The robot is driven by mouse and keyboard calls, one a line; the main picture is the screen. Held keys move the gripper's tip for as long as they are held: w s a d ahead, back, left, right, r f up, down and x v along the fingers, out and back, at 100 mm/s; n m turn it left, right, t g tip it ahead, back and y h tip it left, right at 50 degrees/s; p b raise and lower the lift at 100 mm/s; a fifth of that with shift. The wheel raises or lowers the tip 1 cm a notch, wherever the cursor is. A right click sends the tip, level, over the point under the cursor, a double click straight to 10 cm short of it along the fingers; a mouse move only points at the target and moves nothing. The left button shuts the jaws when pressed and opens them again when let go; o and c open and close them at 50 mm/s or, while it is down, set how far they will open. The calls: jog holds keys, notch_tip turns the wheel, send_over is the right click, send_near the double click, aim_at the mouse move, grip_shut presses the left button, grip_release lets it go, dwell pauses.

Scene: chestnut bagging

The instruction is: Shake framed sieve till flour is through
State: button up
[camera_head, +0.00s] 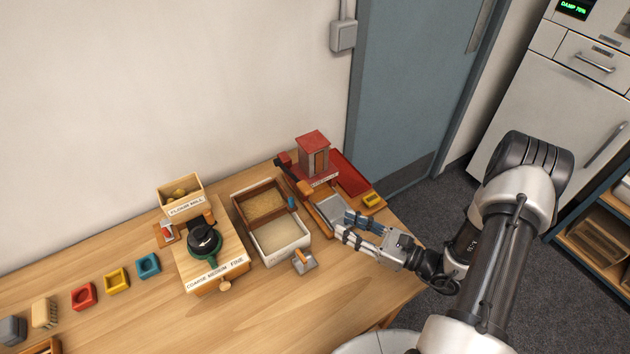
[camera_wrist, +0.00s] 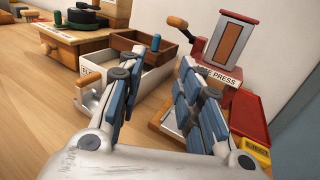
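The framed sieve (camera_head: 243,211) is a brown wooden frame with a brown, grainy layer inside. It sits at the back of a white tray (camera_head: 306,240) and also shows in the wrist view (camera_wrist: 178,47). Pale flour-like material lies in the tray's front part. A blue peg (camera_head: 292,202) stands at the sieve's right side. My gripper (camera_head: 346,226) is right of the tray, near the press's metal plate (camera_head: 335,207). In the wrist view, its blue-padded fingers (camera_wrist: 168,75) are apart with nothing between them. I cannot tell whether flour remains in the sieve.
A red-roofed press (camera_head: 313,155) with a wooden lever and red tray stands behind my gripper. A flour mill (camera_head: 205,250) stands left of the sieve. A small scoop (camera_head: 304,263) lies in front of the white tray.

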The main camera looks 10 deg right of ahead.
aim_at(291, 200)
jog(key=b+x, duration=0.1)
jog(key=x, duration=1.6)
jog(key=shift+a+b, duration=0.3)
jog(key=shift+a, duration=0.1)
jog(key=shift+c, duration=0.4)
grip_shut()
